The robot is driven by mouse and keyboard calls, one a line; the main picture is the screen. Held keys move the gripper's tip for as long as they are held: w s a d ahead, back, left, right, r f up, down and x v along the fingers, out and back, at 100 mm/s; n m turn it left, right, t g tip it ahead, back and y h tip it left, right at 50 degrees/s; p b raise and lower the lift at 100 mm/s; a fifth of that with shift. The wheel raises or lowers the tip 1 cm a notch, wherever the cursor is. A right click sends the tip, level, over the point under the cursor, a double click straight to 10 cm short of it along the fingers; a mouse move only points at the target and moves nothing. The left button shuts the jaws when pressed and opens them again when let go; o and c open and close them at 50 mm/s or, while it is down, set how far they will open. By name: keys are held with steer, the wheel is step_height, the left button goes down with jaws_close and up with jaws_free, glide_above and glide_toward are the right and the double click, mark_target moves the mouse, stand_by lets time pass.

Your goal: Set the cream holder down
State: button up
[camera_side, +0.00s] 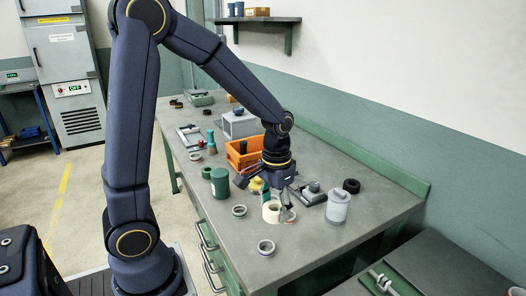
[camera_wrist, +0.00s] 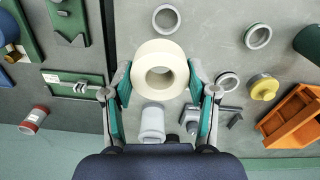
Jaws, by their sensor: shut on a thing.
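The cream holder (camera_side: 271,213) is a short, thick hollow cylinder. My gripper (camera_side: 278,207) points down over the bench and is shut on it. In the wrist view the cream holder (camera_wrist: 160,52) sits between the two green-padded fingers of my gripper (camera_wrist: 160,82), one pad at each side, its round opening facing the camera. It appears close to the bench top; I cannot tell whether its underside touches. In the side view a fingertip covers part of its right side.
A grey canister (camera_side: 338,207) stands to the right, and a grey tool (camera_side: 312,193) lies behind. Loose rings (camera_side: 239,211) (camera_side: 266,247), a green cylinder (camera_side: 219,183) and an orange crate (camera_side: 245,154) are nearby. The bench front right is clear.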

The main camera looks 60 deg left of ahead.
steer(key=n, duration=0.2)
glide_toward(254, 230)
step_height(254, 230, down, 7)
steer(key=shift+r, duration=0.2)
steer(key=shift+f, duration=0.15)
steer(key=o, duration=1.2)
